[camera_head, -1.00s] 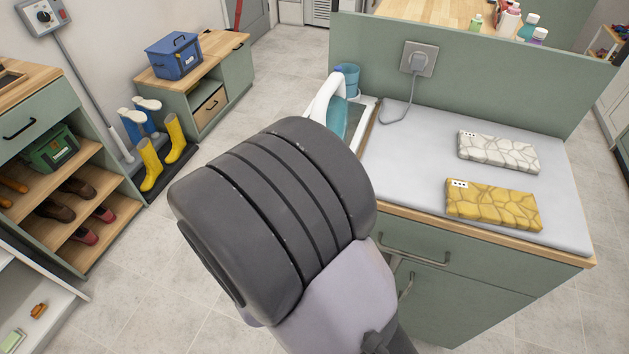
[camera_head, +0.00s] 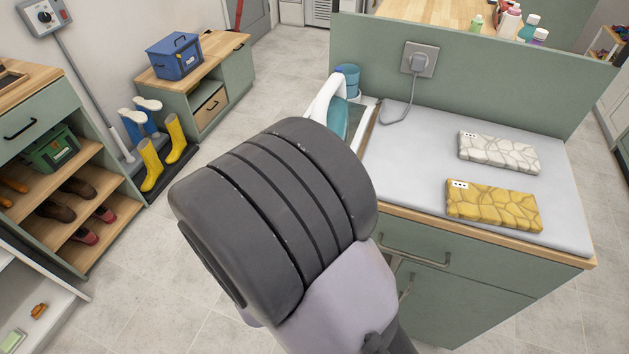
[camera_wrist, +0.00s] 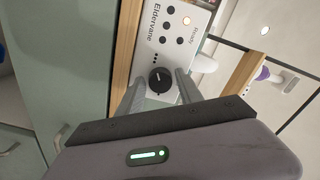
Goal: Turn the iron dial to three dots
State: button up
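The iron (camera_head: 327,102) stands at the left end of the ironing surface (camera_head: 402,188), its white handle and teal body partly hidden behind my arm in the head view. In the wrist view, a white panel (camera_wrist: 152,38) marked "Eldervane" carries a round black dial (camera_wrist: 160,80) with a pale pointer mark. Small dots are printed beside the dial, and an orange light glows near "Ready". My gripper (camera_wrist: 160,83) is open, with one finger on each side of the dial and small gaps visible. Whether either finger touches it is unclear.
A yellow folded towel (camera_head: 493,207) and a white folded towel (camera_head: 498,152) lie on the ironing surface, each with a dotted tag. A cord runs to the wall socket (camera_head: 419,60). A blue cup (camera_head: 347,79) stands behind the iron. A low green panel backs the counter.

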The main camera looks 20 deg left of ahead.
jog(key=shift+o, duration=0.5)
jog(key=s+a+p, duration=0.1)
jog(key=s+p, duration=0.2)
jog(key=s, duration=1.4)
jog(key=shift+s+a, duration=0.15)
jog(key=shift+s, duration=0.05)
